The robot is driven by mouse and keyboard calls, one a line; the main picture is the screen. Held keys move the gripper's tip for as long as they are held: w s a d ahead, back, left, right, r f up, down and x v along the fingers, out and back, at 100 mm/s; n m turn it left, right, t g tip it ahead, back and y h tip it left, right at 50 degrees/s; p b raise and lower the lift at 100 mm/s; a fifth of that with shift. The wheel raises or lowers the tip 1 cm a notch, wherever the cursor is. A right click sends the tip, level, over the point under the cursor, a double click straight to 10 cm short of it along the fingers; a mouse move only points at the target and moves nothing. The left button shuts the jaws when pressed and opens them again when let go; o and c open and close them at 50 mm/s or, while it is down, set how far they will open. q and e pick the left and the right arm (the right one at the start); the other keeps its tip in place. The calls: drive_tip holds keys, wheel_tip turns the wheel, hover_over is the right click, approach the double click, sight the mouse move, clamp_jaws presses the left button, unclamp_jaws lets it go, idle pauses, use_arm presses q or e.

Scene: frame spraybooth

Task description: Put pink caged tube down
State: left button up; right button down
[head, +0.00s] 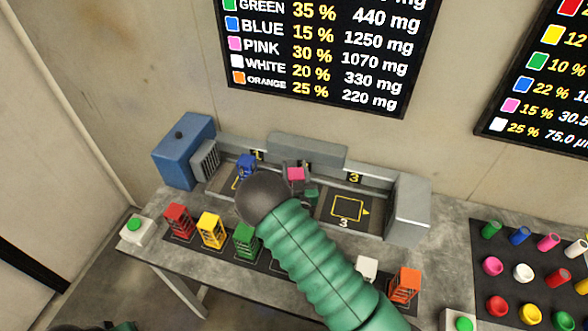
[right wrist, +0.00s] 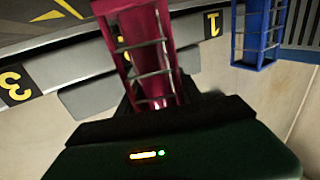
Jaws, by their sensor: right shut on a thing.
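The pink caged tube (head: 296,174) is at the middle bay of the grey booth (head: 408,212), between the blue caged tube and the bay marked 3. My right gripper (head: 308,192) is shut on it, mostly hidden behind my dark wrist. In the right wrist view the pink caged tube (right wrist: 148,50) stands out from the dark jaws. I cannot tell whether its base touches the booth floor. My left gripper is not in view.
The blue caged tube (head: 246,166) stands in bay 1; it also shows in the right wrist view (right wrist: 260,35). Bay 3 (head: 347,208) is empty. Red (head: 178,222), yellow (head: 210,230), green (head: 246,240), white (head: 367,268) and orange (head: 405,286) ones line the front.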

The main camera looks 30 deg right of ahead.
drive_tip(key=c, duration=0.8)
unclamp_jaws()
drive_tip(key=shift+d+f, duration=0.1)
drive_tip(key=shift+d, duration=0.2)
drive_tip(key=shift+o, duration=0.2)
drive_tip(key=shift+a, duration=0.55)
drive_tip(key=shift+s+a, duration=0.25)
drive_tip(key=shift+s, duration=0.1)
drive_tip(key=v, duration=0.3)
drive_tip(key=b+v, duration=0.1)
drive_tip(key=v, duration=0.3)
drive_tip(key=b+v, duration=0.1)
drive_tip(key=v, duration=0.2)
drive_tip(key=shift+s+d, duration=0.25)
drive_tip(key=shift+s, duration=0.1)
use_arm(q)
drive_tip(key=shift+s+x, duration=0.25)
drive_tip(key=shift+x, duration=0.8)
use_arm(e)
drive_tip(key=shift+s+a, duration=0.2)
drive_tip(key=shift+a, duration=0.15)
